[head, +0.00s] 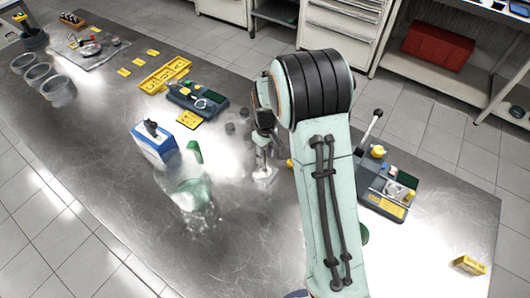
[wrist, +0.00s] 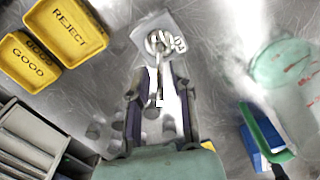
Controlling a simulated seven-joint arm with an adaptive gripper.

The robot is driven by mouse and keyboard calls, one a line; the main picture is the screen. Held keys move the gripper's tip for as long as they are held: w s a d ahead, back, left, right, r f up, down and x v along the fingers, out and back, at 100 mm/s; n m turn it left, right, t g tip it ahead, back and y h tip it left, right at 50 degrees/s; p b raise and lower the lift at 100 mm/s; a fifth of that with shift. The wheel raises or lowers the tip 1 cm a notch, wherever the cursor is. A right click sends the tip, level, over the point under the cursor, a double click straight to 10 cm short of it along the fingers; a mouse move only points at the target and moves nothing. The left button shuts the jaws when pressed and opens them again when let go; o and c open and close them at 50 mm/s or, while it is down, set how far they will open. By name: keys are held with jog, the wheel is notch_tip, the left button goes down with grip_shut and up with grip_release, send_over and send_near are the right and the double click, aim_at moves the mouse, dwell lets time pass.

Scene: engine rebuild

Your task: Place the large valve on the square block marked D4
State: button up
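A silvery valve (wrist: 159,72) shows in the wrist view, its thin stem running between my fingers and its wider end away from me. That end lies over a grey square block (wrist: 142,32) with pale ring-like marks; I cannot read D4 on it, nor tell whether the valve touches it. In the head view the block (head: 264,174) shows below my gripper (head: 262,138). In the wrist view my gripper (wrist: 159,80) has its two dark fingers apart, one on each side of the stem, with a gap around it. My arm hides part of the bench.
Yellow bins marked GOOD (wrist: 25,62) and REJECT (wrist: 68,30) lie upper left in the wrist view. A blue-white box (head: 153,143) and a translucent greenish object (head: 190,192) stand left of my gripper. Small grey cylinders (head: 244,113) are close by.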

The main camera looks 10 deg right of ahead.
notch_tip(320, 180, up, 11)
jog(key=shift+r, duration=0.65)
jog(key=s+r+m, duration=0.3)
jog(key=s+m, duration=0.2)
jog(key=s, duration=2.2)
jog(key=shift+r+y, duration=0.15)
jog(key=shift+y, duration=0.25)
jog(key=shift+a, duration=0.1)
